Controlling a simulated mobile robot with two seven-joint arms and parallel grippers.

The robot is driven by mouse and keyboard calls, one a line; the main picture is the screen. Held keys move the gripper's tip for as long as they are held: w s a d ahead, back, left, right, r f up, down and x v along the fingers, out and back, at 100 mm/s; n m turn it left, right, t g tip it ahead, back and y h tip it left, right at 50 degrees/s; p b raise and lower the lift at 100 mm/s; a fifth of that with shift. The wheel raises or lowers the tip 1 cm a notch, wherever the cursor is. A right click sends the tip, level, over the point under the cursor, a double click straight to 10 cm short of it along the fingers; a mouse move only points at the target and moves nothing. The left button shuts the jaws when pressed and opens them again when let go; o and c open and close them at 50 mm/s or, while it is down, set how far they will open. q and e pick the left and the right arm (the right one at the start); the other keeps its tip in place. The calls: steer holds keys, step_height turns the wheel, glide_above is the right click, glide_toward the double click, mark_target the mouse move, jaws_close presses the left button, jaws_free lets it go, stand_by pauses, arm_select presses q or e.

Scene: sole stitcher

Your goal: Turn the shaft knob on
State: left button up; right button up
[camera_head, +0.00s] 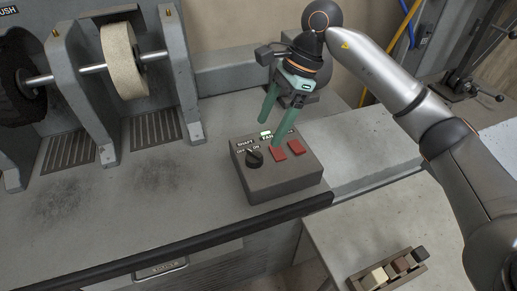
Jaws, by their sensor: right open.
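The shaft knob (254,158) is a small black rotary knob on the left part of the top of a dark control box (283,182). The word "SHAFT" stands above it, with "OFF" and "ON" beside it. Its exact pointing direction is too small to tell. My right gripper (269,133) has green fingers and is open above the box. One finger reaches down close to the red buttons, right of the knob; the other is higher, behind the knob. I cannot tell whether a finger touches the box. My left gripper is not in view.
Two red buttons (287,150) sit right of the knob. A pale wheel (124,61) on a metal shaft stands at the left between grey supports. A small rack with blocks (388,273) lies at the lower right. The grey bench top (120,215) left of the box is clear.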

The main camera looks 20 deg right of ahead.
mark_target(256, 154)
steer(key=x, duration=0.8)
steer(key=shift+c, duration=0.2)
steer(key=shift+r, duration=0.1)
jaws_close()
